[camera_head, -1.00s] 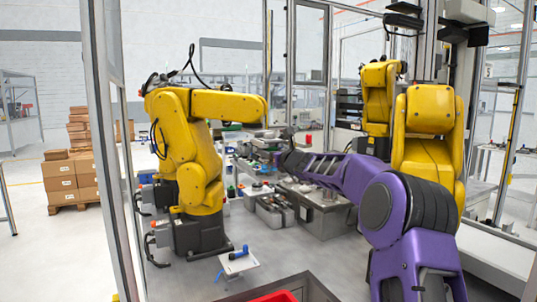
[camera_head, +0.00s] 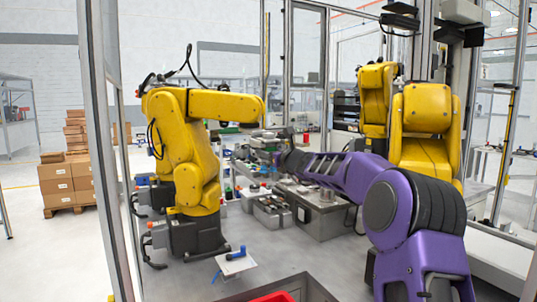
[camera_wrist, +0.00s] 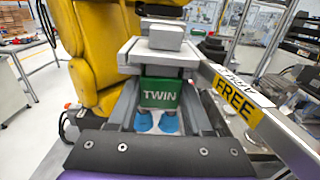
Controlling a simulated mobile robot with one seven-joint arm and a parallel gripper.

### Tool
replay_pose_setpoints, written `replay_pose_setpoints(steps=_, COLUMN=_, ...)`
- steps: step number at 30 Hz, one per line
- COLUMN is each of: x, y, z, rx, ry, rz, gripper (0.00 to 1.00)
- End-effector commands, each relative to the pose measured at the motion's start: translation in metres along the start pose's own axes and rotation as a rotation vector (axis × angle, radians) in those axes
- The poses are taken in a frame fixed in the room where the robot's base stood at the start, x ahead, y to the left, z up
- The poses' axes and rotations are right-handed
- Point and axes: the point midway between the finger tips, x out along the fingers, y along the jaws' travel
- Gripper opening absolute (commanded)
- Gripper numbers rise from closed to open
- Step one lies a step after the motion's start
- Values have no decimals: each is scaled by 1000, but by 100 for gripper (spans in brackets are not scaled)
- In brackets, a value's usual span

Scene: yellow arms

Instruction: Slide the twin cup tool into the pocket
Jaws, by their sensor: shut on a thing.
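The twin cup tool (camera_wrist: 160,94) is a green block marked TWIN with two blue cups below it and a grey plated top. In the wrist view it sits at the centre, between the grey fingers of my gripper (camera_wrist: 163,108), which is shut on it. In the head view my gripper (camera_head: 287,148) is small, at the far end of my purple arm, and the tool is too small to make out. A metal rail (camera_wrist: 258,118) with a yellow FREE label runs close on the right of the tool in the wrist view. I cannot clearly make out the pocket itself.
A yellow robot arm (camera_head: 185,150) stands left of my gripper; it also fills the upper left of the wrist view (camera_wrist: 92,50). More yellow arms (camera_head: 425,125) stand at right. Grey boxes (camera_head: 320,212) stand on the table below my arm. A white plate with a blue part (camera_head: 237,262) lies in front.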

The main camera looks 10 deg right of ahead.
Motion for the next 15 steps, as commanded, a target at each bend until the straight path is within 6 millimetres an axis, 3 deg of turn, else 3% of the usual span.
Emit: replay_pose_setpoints(steps=15, x=-19, y=0, z=1, rx=0, ry=-4, rz=1, gripper=0)
